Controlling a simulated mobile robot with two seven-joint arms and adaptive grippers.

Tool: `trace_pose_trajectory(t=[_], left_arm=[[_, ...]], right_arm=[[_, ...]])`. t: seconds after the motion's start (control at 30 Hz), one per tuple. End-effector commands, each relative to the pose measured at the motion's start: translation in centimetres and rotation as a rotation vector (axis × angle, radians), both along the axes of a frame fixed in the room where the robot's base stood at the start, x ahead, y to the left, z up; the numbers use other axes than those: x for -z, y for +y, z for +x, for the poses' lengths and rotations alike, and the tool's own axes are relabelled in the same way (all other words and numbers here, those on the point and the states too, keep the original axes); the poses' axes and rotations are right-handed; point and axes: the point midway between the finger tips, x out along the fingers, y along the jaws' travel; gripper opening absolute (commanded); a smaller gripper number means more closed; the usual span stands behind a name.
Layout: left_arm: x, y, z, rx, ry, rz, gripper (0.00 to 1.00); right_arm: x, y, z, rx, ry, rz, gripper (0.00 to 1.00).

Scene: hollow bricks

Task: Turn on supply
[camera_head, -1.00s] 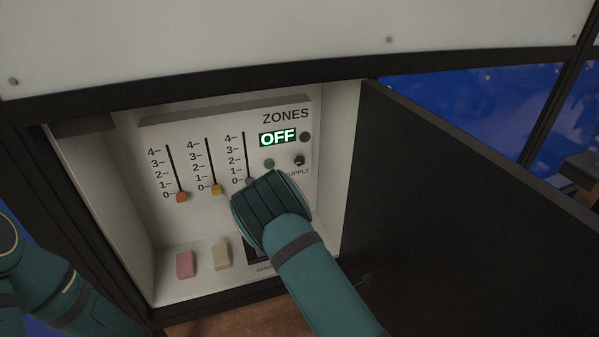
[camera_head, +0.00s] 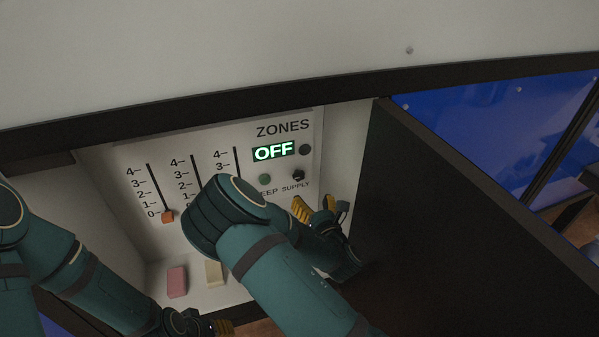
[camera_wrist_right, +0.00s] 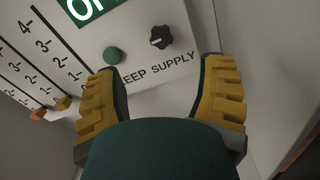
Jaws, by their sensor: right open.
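The black supply knob (camera_head: 298,175) sits on the white panel (camera_head: 215,139) under the word ZONES, above the label SUPPLY. In the right wrist view the knob (camera_wrist_right: 161,37) has a small white mark on its left side. The lit display (camera_head: 274,151) reads OFF in the head view. My right gripper (camera_head: 315,207) is open and empty, just below the knob. In the wrist view its yellow fingers (camera_wrist_right: 164,74) are spread, with the knob beyond and between them. My left gripper (camera_head: 215,327) is at the bottom edge, mostly cut off.
A green button (camera_head: 265,179) is left of the knob; a dark round part (camera_head: 305,150) is above it. Slider tracks stand at left, one with an orange handle (camera_head: 168,216). Pink (camera_head: 177,281) and cream (camera_head: 214,273) blocks are below. The open dark door (camera_head: 450,220) bounds the right.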

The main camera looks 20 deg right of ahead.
Motion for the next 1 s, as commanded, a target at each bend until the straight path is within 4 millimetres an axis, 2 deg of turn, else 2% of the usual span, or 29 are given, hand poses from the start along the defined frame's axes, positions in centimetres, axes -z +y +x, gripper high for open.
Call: trace_pose_trajectory(t=[0.3, 0.5, 0.7, 1.0], left_arm=[[-0.4, 0.0, 0.0, 0.000, 0.000, -0.001, 0.47], [-0.5, 0.0, 0.0, 0.000, 0.000, -0.001, 0.47], [-0.5, 0.0, 0.0, 0.000, 0.000, -0.001, 0.47], [-0.5, 0.0, 0.0, 0.000, 0.000, -0.001, 0.47]], right_arm=[[-0.1, 0.2, 6.3, 0.001, -0.003, 0.002, 0.70], [-0.1, 0.3, 9.6, 0.001, -0.002, 0.002, 0.70], [0.0, 0.3, 11.2, 0.001, -0.001, 0.002, 0.70], [0.0, 0.3, 11.5, 0.002, 0.001, 0.002, 0.70]])
